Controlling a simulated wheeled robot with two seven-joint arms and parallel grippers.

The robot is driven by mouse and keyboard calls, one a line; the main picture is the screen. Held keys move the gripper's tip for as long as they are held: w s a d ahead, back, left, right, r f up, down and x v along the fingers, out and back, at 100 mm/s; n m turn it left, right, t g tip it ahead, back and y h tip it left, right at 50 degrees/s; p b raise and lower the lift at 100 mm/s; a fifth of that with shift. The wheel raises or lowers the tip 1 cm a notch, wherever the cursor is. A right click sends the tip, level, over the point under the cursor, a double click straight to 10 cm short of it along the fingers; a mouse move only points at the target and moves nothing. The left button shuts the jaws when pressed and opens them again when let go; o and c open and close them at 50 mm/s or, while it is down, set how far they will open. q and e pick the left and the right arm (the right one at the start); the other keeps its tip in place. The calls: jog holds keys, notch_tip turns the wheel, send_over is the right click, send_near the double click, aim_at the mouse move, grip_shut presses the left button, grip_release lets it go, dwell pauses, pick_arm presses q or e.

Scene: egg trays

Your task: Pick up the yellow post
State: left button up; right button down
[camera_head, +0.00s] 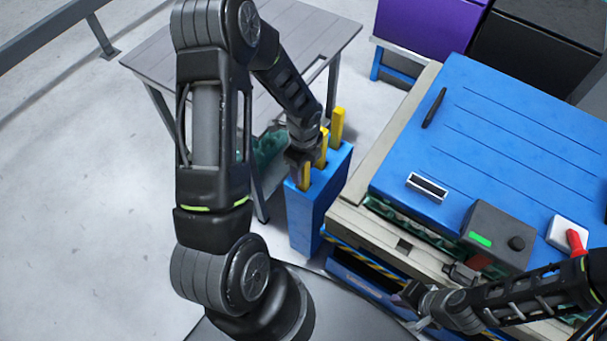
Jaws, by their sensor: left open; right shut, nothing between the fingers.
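Several yellow posts stand upright in a row in the top of a blue box (303,213). The near yellow post (305,177) is at my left gripper (300,163), which is open and close around or beside it; I cannot tell if it touches. The middle yellow post (323,148) is partly hidden by my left wrist. The far yellow post (337,125) stands clear behind it. My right gripper (412,299) is shut and empty at the lower right, near the front of the blue-topped bench.
A grey table (150,62) stands behind my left arm. Purple (425,25) and black (530,45) bins are at the back. The left floor is clear.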

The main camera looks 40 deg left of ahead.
pick_arm(q)
jog(key=shift+c, duration=0.4)
grip_shut()
dwell(0.5)
